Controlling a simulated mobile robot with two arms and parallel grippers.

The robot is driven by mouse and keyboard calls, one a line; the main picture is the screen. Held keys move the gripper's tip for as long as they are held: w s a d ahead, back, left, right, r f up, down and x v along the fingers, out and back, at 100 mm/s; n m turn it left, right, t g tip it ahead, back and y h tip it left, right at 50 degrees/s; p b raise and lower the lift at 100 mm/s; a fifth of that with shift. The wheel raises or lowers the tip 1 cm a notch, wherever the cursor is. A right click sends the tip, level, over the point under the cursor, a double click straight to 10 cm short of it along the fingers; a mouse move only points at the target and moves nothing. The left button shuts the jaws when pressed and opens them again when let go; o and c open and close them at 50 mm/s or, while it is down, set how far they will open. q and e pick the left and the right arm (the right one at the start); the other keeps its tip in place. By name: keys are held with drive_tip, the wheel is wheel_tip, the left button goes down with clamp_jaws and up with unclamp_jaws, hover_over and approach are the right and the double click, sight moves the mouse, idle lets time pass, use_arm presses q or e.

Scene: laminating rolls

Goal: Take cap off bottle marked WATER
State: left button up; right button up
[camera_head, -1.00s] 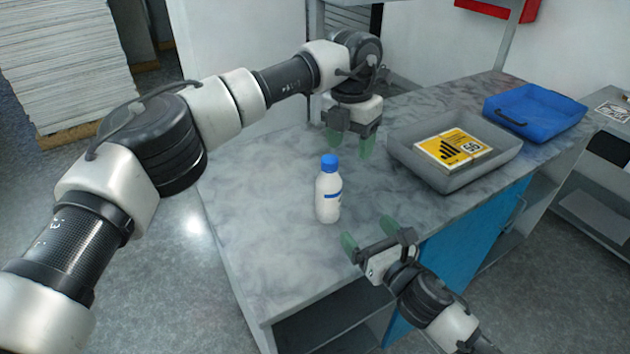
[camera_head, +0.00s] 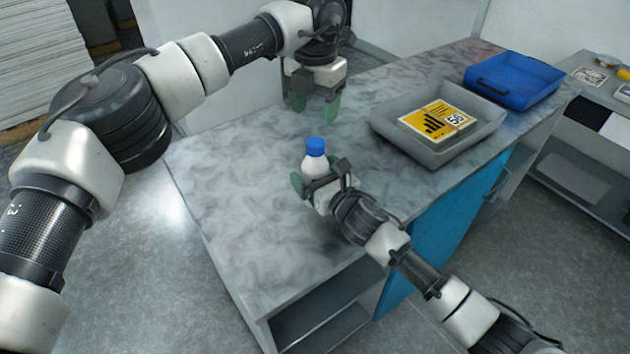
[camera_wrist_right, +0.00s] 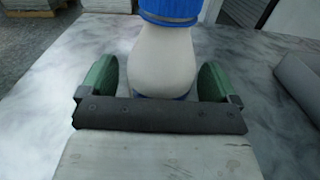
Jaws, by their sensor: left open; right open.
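A white bottle (camera_head: 313,165) with a blue cap (camera_head: 315,146) stands upright on the marbled worktop (camera_head: 250,220). My right gripper (camera_head: 318,182) is open at the bottle, below cap height. In the right wrist view the white bottle body (camera_wrist_right: 163,62) stands between the two green fingers, with a gap on each side, and the blue cap (camera_wrist_right: 171,8) is cut off at the top edge. The bottle's label is mostly hidden and no word can be read. My left gripper (camera_head: 314,106) is open and empty, pointing down over the worktop behind the bottle.
A grey tray (camera_head: 390,132) with a yellow-and-black package (camera_head: 437,121) stands right of the bottle. A blue tray (camera_head: 513,80) is farther back right. The worktop left of and in front of the bottle is clear.

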use_arm(q)
drive_tip(key=shift+s+d, duration=0.1)
use_arm(e)
drive_tip(key=shift+w+a+r, duration=0.1)
drive_tip(key=shift+w, duration=0.2)
drive_tip(key=shift+a, duration=0.1)
drive_tip(key=shift+c, duration=0.3)
